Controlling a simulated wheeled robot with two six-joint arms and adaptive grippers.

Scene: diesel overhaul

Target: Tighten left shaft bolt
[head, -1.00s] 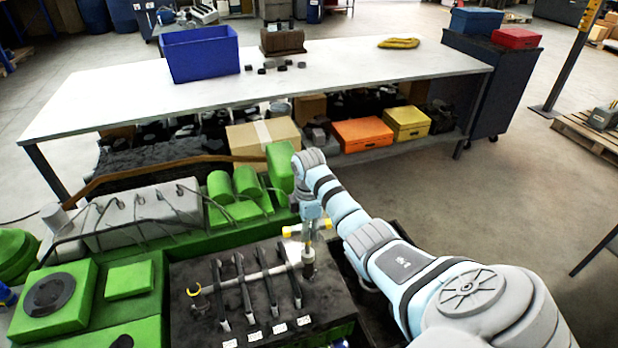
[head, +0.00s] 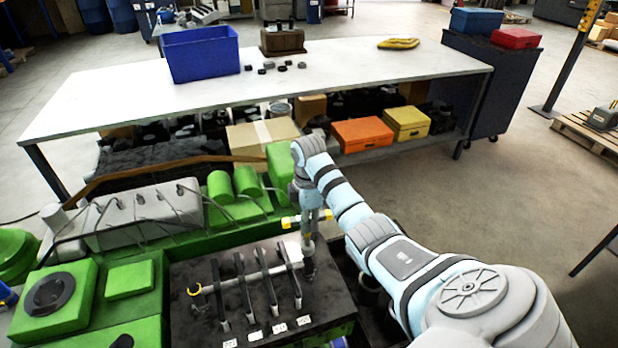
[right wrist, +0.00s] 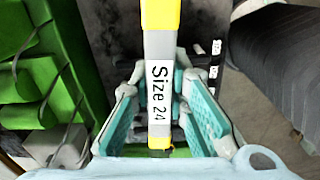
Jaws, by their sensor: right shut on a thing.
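My right gripper (head: 312,222) is shut on a wrench with yellow ends and a white middle (right wrist: 158,85). The wrench is labelled "Size 24" in the right wrist view and lies between the two teal finger pads. In the head view the gripper and wrench are above the right end of the shaft (head: 262,272). The shaft crosses a black engine block (head: 190,330) through several dark rocker arms. A yellow ring (head: 194,290) shows at the shaft's left end. I cannot make out the bolt heads, or whether the wrench touches anything. My left gripper is not in view.
Green engine parts (head: 130,280) and a grey cover with thin pipes (head: 145,215) stand left of the block. A white workbench (head: 340,75) with a blue bin (head: 200,53) stands behind. Open floor (head: 500,200) lies to the right.

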